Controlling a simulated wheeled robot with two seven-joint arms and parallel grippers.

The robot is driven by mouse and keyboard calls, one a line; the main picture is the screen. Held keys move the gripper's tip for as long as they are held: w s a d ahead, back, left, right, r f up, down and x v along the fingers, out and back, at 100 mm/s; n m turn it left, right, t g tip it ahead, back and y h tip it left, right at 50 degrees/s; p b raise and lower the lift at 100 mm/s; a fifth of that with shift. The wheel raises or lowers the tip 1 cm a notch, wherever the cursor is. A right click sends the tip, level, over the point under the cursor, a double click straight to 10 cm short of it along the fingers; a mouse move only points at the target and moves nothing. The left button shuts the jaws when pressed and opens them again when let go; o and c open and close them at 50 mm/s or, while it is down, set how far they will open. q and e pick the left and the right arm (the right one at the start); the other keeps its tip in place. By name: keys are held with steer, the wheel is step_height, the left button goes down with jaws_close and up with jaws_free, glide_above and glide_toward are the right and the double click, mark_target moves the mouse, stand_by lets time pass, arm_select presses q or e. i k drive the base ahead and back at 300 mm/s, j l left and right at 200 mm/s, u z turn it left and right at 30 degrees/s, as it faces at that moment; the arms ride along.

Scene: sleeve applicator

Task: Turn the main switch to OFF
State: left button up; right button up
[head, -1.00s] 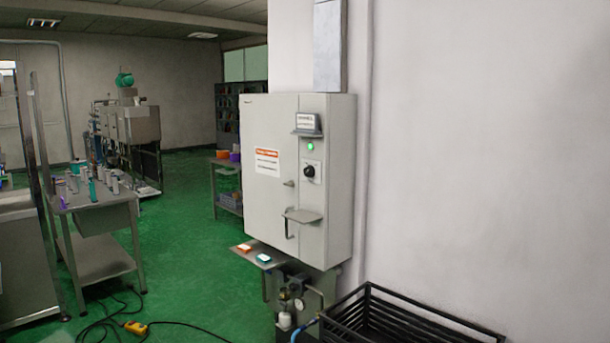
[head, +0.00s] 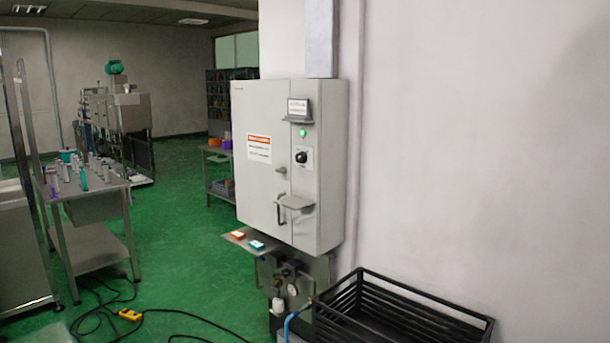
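The main switch (head: 301,157) is a round black knob on a pale plate, on the right front panel of a light grey cabinet (head: 262,197) fixed to the wall. A lit green lamp (head: 303,133) sits just above the knob, and a small display (head: 298,109) sits above the lamp. The knob's pointer direction is too small to read. A small shelf (head: 295,202) juts out below the knob. Neither of my grippers is in view.
A black wire crate (head: 400,312) stands on the floor at the cabinet's right front. A yellow pendant (head: 130,314) and black cables lie on the green floor. A steel bench (head: 92,240) with several small items stands at left. Floor between bench and cabinet is mostly clear.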

mark_target(300, 158)
steer(key=i+j+z, duration=0.1)
steer(key=z, duration=0.55)
steer(key=i+j+z, duration=0.2)
steer(key=j, duration=0.3)
steer(key=i+j+z, duration=0.15)
steer(key=j, duration=0.35)
steer(key=i+j+z, duration=0.2)
steer(key=j, duration=0.35)
steer(key=j+z, duration=0.2)
steer(key=j, duration=0.3)
steer(key=i+j, duration=0.1)
steer(key=j, duration=0.7)
